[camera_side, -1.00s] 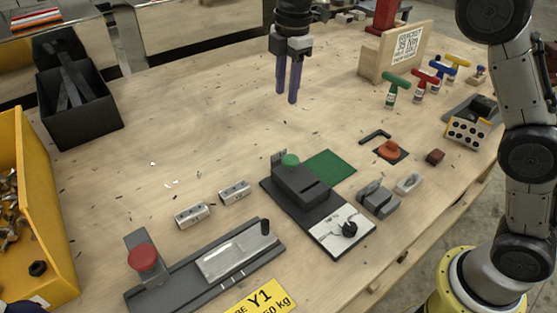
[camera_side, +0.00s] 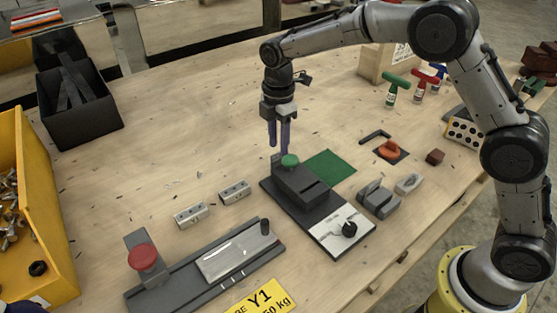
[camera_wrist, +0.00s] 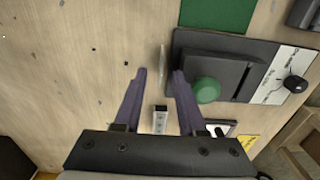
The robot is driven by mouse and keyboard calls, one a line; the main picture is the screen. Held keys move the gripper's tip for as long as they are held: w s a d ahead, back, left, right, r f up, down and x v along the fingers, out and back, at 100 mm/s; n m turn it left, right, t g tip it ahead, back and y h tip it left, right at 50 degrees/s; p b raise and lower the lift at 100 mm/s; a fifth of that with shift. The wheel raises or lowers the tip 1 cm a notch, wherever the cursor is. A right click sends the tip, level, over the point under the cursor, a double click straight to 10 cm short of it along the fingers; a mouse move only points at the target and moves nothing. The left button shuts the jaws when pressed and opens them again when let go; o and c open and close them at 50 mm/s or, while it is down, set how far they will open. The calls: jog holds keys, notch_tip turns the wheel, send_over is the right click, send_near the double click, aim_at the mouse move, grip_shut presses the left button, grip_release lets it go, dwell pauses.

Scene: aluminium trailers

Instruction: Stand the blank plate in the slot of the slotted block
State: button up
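The slotted block (camera_side: 300,184) appears to be the dark block with a narrow slit across its top and a green knob (camera_side: 289,160). It also shows in the wrist view (camera_wrist: 222,68). A thin grey upright piece (camera_side: 277,160) beside the knob looks like the blank plate. In the wrist view it is a narrow, edge-on strip (camera_wrist: 162,66) just left of the dark block. My gripper (camera_side: 278,149) is open, fingers down, above this plate. In the wrist view my fingertips (camera_wrist: 160,72) lie on either side of the strip, with gaps; finger height is unclear.
A panel with a black dial (camera_side: 349,229) adjoins the block's base; a green mat (camera_side: 330,167) lies behind. Two small metal blocks (camera_side: 212,204) and a rail with a red knob (camera_side: 142,257) stand left and in front. Grey notched block (camera_side: 378,199) is right. Table behind-left is mostly clear.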

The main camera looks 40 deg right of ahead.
aim_at(278, 161)
notch_tip(278, 161, down, 4)
jog(key=shift+s+f, duration=0.1)
grip_shut()
dwell(0.4)
